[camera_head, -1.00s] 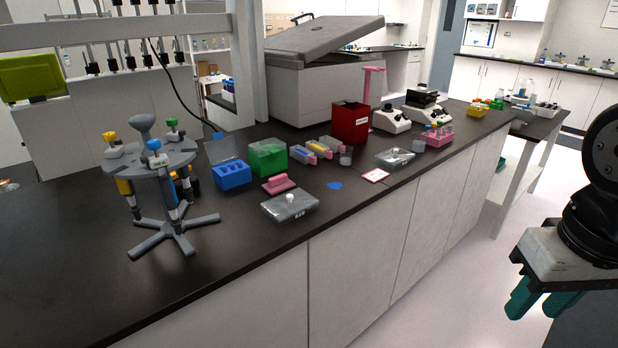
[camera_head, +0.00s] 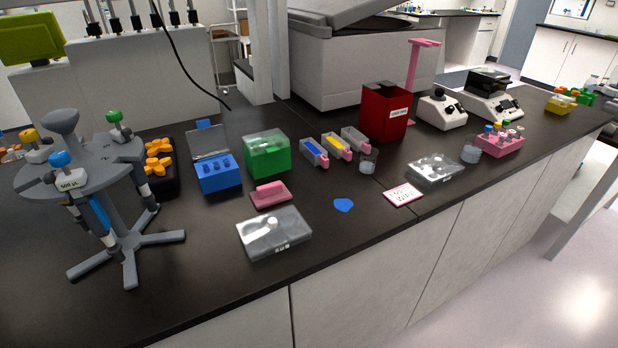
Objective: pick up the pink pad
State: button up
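Two things on the black bench could be the pink pad, and I cannot tell which is meant. One is a small flat card (camera_head: 403,194) with a pink border, a white face and dark writing, lying near the bench's front edge. The other is a solid pink block (camera_head: 270,194) with a raised upper part, lying behind a clear lidded box (camera_head: 274,233). Both lie uncovered on the bench. My gripper is outside the head view, so its opening does not show.
A blue flat piece (camera_head: 343,205) lies left of the card, and a clear case (camera_head: 435,169) lies right of it. A red bin (camera_head: 384,112) stands behind. A grey pipette stand (camera_head: 127,235) is at left. The bench front (camera_head: 420,240) near the card is clear.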

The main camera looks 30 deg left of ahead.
aim_at(265, 196)
jog(key=u, duration=0.15)
jog(key=i, duration=0.6)
jog(key=u, duration=1)
jog(key=i, duration=0.4)
jog(key=u, duration=0.35)
